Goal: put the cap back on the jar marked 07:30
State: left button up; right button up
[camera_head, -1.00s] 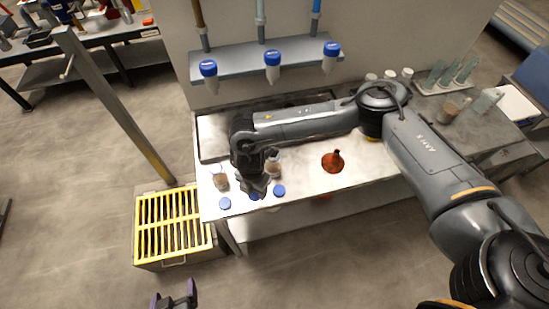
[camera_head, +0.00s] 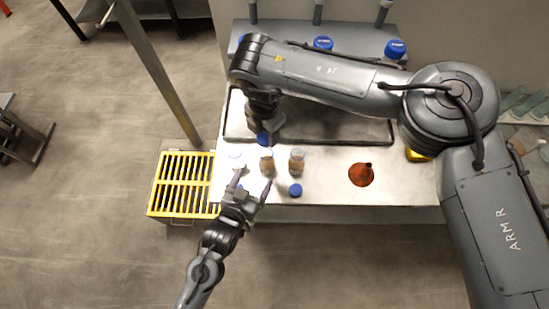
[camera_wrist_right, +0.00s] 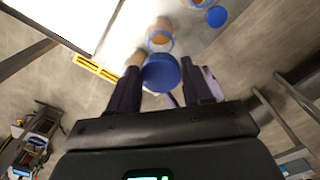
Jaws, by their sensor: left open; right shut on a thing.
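No time marking is readable. My right gripper (camera_head: 264,132) is shut on a blue cap (camera_head: 263,140), just behind the middle jar; in the right wrist view the cap (camera_wrist_right: 160,73) sits between its fingers, with an open jar (camera_wrist_right: 160,38) beyond. Another blue cap (camera_head: 295,190) lies in front of the right jar.
An orange-brown funnel-like thing (camera_head: 361,175) stands on the bench (camera_head: 405,190) to the right. A dark tray (camera_head: 340,133) lies behind the jars. A yellow grating (camera_head: 180,183) is at the left.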

aim_at(263, 164)
dwell(0.3)
pick_arm(q)
jog(key=x, duration=1.2)
jog(key=shift+a+f, duration=0.1)
jog(key=c, duration=1.5)
pick_arm(e)
jog(key=shift+f, duration=2.5)
jog(key=shift+f, duration=0.1)
jog(key=shift+f, duration=0.8)
jog(key=shift+f, duration=0.55)
